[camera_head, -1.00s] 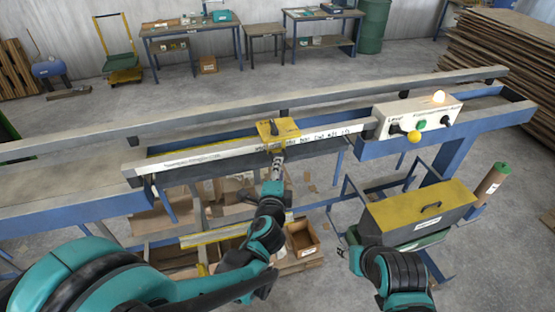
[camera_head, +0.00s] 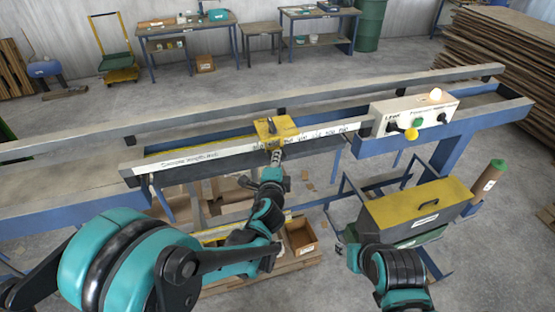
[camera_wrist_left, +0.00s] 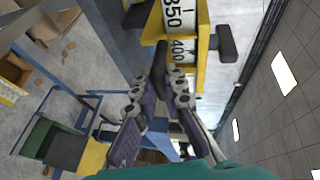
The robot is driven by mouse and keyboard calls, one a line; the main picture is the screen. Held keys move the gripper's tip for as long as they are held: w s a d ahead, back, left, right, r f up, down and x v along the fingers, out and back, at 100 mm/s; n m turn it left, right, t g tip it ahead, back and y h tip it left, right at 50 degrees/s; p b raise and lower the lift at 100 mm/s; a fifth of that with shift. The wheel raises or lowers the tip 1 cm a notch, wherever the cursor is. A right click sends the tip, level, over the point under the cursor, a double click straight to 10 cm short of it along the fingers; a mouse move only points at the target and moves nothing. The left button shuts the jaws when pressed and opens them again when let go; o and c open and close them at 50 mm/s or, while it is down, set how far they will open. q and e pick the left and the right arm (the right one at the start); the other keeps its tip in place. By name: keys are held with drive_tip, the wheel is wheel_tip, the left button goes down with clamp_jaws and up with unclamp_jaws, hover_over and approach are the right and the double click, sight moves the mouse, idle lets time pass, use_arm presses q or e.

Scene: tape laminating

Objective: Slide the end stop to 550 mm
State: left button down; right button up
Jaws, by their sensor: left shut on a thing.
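The end stop (camera_head: 275,130) is a yellow block straddling the white scale rail (camera_head: 215,158), near the middle of the bench. In the left wrist view, the yellow end stop (camera_wrist_left: 203,45) frames scale marks reading 350 and 400, and a black knob (camera_wrist_left: 228,44) sticks out on its right. My left gripper (camera_head: 277,157) is at the near side of the stop. In the left wrist view, its fingers (camera_wrist_left: 167,80) are closed on a dark handle (camera_wrist_left: 159,58) below the stop.
A white control box (camera_head: 418,114) with a yellow knob and a green button stands on the right part of the rail. A yellow-topped case (camera_head: 418,208) sits below on the right. Cardboard boxes (camera_head: 301,238) lie under the bench. The rail left of the stop looks clear.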

use_arm(q)
drive_tip(key=w+d+b, duration=0.1)
drive_tip(key=w+d, duration=0.1)
drive_tip(key=d, duration=0.5)
drive_tip(key=w+d+b, duration=0.1)
drive_tip(key=w+d, duration=0.1)
drive_tip(key=d, duration=0.5)
drive_tip(key=shift+w+d, duration=0.2)
drive_tip(key=shift+w, duration=0.15)
drive_tip(key=c, duration=1.6)
unclamp_jaws()
drive_tip(key=v, duration=1.2)
